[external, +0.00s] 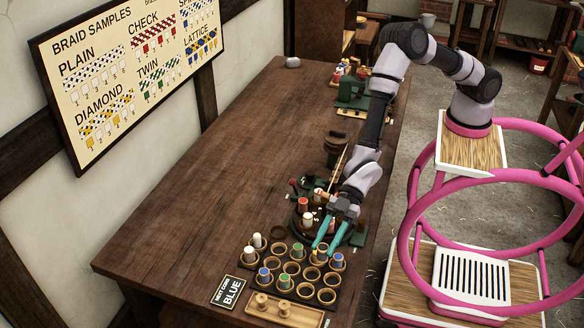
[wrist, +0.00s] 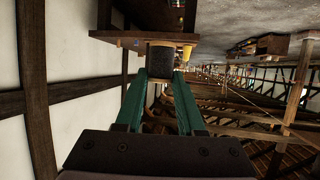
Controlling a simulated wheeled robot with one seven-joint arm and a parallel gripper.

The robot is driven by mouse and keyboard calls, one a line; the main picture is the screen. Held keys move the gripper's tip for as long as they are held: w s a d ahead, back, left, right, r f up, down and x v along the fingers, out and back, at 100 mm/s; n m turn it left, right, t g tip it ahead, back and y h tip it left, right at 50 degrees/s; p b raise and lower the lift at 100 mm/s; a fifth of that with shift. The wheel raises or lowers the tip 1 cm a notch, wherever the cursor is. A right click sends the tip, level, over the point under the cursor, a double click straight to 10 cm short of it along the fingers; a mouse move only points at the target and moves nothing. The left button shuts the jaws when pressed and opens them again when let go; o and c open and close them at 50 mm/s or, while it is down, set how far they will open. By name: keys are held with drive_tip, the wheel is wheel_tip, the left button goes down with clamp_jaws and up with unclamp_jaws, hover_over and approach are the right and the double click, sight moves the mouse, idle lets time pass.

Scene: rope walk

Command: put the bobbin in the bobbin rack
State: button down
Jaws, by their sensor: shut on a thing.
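My gripper (external: 329,248) points down with its teal fingers over the right part of the bobbin rack. In the wrist view my gripper (wrist: 169,75) has its fingertips closed on the sides of a dark cylinder with a pale end, which looks like the bobbin (wrist: 168,58). In the external view I cannot make the held bobbin out clearly. The dark bobbin rack (external: 316,302) has rows of round wooden cups. Several cups hold bobbins with white, blue or green winding; others look empty. A blue bobbin (external: 338,260) stands right by the fingertips.
A braiding device (external: 306,212) with red and white bobbins stands just behind the rack. A sign (external: 229,291) reading "NEXT CORD BLUE" and a pale tray (external: 300,318) with two bare wooden spools lie in front. The left of the table (external: 200,200) is clear.

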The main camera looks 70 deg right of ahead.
drive_tip(key=s+a, duration=0.1)
drive_tip(key=s, duration=0.2)
hover_over(329, 295)
wheel_tip(329, 295, down, 11)
drive_tip(key=shift+r, duration=0.1)
drive_tip(key=shift+w+f, duration=0.1)
drive_tip(key=shift+f, duration=2.05)
drive_tip(key=shift+f, duration=0.15)
drive_tip(key=c, duration=0.5)
unclamp_jaws()
drive_tip(key=shift+r, duration=0.2)
drive_tip(key=v, duration=1.2)
